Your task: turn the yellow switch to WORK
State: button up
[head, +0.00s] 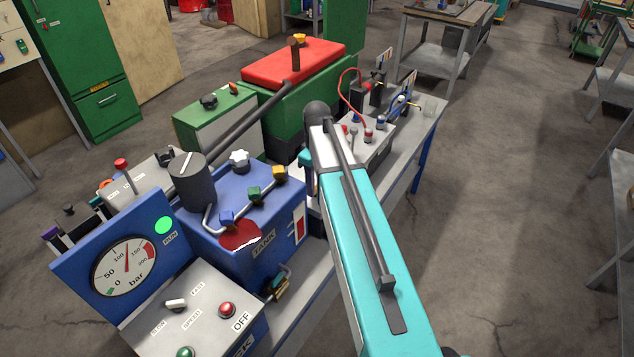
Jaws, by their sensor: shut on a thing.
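My teal arm (370,240) reaches from the bottom edge to a dark joint over the middle of the bench. My gripper is not visible; the arm hides the place below it. No switch marked WORK can be read. A small yellow handle (279,173) stands on a pipe on the blue tank (281,221), just left of my arm, beside a green and a blue handle. I cannot tell whether either is the yellow switch.
A blue pressure gauge panel (85,259) and a grey control box (197,299) with red and green buttons stand at the lower left. A long dark rod (242,127) crosses behind the tank. The concrete floor (480,230) right of my arm is clear.

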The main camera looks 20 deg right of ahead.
jog(key=shift+w+r, duration=0.1)
jog(key=shift+w, duration=0.05)
jog(key=o, duration=1)
jog(key=shift+o, duration=0.2)
notch_tip(320, 180, up, 14)
jog(key=b, duration=0.3)
dwell(0.7)
